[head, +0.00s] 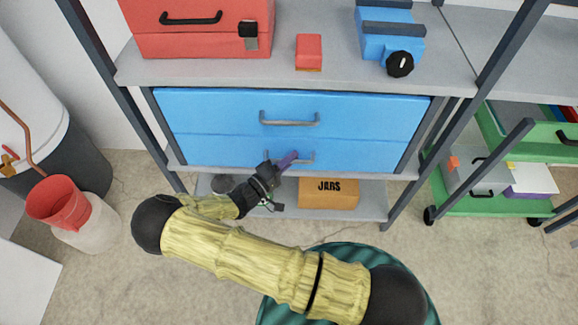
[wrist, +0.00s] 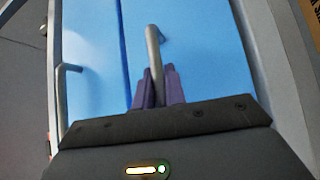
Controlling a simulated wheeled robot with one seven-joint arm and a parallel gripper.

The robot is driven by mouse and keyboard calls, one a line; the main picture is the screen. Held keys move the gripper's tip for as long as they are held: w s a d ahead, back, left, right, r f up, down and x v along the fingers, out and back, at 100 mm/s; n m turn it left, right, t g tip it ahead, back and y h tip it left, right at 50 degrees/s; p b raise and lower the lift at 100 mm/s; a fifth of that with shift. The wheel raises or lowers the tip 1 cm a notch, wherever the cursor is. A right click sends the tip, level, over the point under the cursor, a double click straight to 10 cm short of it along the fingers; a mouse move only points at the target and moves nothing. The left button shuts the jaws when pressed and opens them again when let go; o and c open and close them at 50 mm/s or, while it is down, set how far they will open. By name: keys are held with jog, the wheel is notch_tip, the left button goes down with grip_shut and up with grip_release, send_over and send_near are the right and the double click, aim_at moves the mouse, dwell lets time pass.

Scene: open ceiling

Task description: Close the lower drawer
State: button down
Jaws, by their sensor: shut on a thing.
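The lower drawer (head: 350,153) is the lower blue front in the shelf unit, with a grey bar handle (head: 304,156). In the head view its front looks about level with the upper blue drawer (head: 370,108), with a thin seam between them; I cannot tell whether a small gap remains. My gripper (head: 288,160) is at the left part of the lower handle. In the wrist view its purple fingers (wrist: 158,88) stand on both sides of the lower handle (wrist: 153,50) and are shut on it. The upper drawer's handle (wrist: 68,75) shows at the left there.
A cardboard box marked JARS (head: 328,194) sits on the bottom shelf (head: 375,203) below the drawers. A red toolbox (head: 205,35) and a blue vise-like tool (head: 388,40) are on the shelf above.

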jog(key=c, duration=1.7)
grip_release()
jog(key=shift+w, duration=0.2)
jog(key=shift+s, duration=0.1)
jog(key=v, duration=1.7)
jog(key=shift+s+a+p, duration=0.2)
jog(key=shift+p, duration=0.15)
jog(key=shift+r, duration=0.1)
